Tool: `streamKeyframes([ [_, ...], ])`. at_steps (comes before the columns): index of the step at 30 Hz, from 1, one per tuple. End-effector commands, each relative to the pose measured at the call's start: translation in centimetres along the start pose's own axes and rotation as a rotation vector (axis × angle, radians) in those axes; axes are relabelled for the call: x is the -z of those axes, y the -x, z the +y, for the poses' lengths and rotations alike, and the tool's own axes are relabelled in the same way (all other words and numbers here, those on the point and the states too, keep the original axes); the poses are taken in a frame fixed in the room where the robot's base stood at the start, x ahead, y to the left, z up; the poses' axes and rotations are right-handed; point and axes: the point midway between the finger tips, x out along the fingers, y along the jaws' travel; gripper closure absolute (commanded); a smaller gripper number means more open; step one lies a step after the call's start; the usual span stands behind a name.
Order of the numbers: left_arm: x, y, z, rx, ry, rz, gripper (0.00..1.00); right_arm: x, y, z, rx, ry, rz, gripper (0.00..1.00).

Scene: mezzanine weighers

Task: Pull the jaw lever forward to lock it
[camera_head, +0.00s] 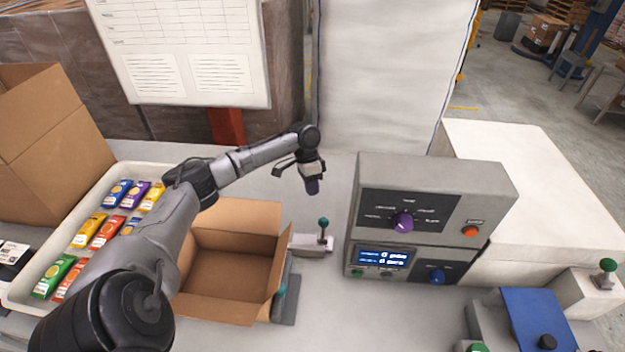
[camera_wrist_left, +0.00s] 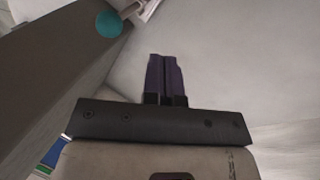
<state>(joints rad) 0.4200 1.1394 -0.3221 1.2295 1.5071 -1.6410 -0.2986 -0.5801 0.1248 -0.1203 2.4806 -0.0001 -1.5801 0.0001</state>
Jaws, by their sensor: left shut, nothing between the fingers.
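A short lever with a teal knob (camera_head: 323,223) stands upright on a light grey block (camera_head: 312,246), just right of the open cardboard box (camera_head: 232,262). A second teal knob (camera_head: 281,290) shows at the box's front right corner, partly hidden by a flap. No label shows which one is the jaw lever. My left gripper (camera_head: 312,187) is shut and empty, its purple fingers pointing down above and behind the upright lever, apart from it. In the left wrist view, the shut fingers (camera_wrist_left: 166,75) show with a teal knob (camera_wrist_left: 109,24) at upper left. My right gripper is not in view.
A grey control unit (camera_head: 437,200) with a purple dial stands right of the lever. A cream tray (camera_head: 112,190) of coloured packets lies at left. A blue plate device (camera_head: 535,315) and another green-knobbed lever (camera_head: 607,266) are at right. Bare counter lies behind the box.

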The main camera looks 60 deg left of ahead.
Motion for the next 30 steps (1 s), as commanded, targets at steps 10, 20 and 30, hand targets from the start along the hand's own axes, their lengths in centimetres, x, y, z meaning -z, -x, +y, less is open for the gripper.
streamKeyframes([
  [10, 0.0, -4.8, 1.5, 0.001, -0.004, -0.002, 1.0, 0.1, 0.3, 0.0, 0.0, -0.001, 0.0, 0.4],
  [20, 0.1, -5.8, 3.5, 0.002, -0.001, -0.002, 1.0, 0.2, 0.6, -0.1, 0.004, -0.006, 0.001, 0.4],
  [30, 0.2, -5.9, 3.7, 0.002, 0.0, -0.001, 1.0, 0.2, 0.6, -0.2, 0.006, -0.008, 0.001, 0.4],
])
